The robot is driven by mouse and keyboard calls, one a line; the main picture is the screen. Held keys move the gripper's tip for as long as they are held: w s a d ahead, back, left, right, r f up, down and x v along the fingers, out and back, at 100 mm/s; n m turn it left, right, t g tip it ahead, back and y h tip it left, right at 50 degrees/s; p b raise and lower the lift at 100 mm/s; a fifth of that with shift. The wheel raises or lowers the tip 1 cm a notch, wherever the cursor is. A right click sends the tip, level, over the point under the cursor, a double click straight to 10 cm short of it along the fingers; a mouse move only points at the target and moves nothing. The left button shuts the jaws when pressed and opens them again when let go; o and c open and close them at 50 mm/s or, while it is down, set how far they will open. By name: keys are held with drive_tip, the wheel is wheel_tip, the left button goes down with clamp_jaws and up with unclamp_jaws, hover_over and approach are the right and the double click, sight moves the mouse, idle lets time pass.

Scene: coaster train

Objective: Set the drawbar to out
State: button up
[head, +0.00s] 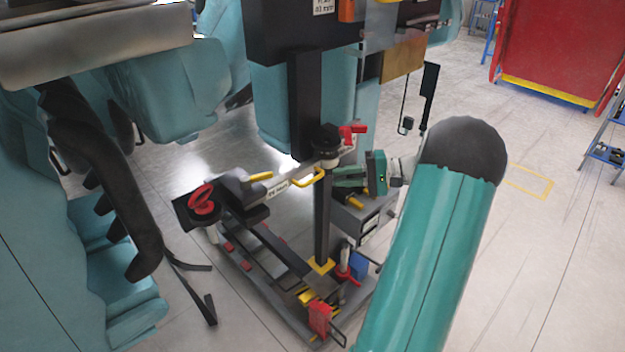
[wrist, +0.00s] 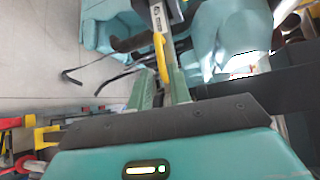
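The drawbar (head: 281,189) is a pale grey bar with a small label and a yellow loop handle (head: 308,180). It runs from a dark post towards a black block on the left in the head view. My gripper (head: 338,178) has green fingers and comes from the right, close to the handle's right end. In the wrist view the two fingers (wrist: 161,72) stand apart. The yellow handle (wrist: 160,57) and the grey bar (wrist: 157,22) show in line with the gap between them. I cannot tell whether the fingers touch the handle.
A red knob (head: 203,200) sits at the left end, and a red lever (head: 352,130) tops the post. A black upright (head: 305,95) and teal seats (head: 165,85) crowd the left and back. Open floor (head: 530,240) lies to the right.

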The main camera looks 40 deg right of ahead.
sight(313, 178)
drive_tip(key=x, duration=0.8)
clamp_jaws()
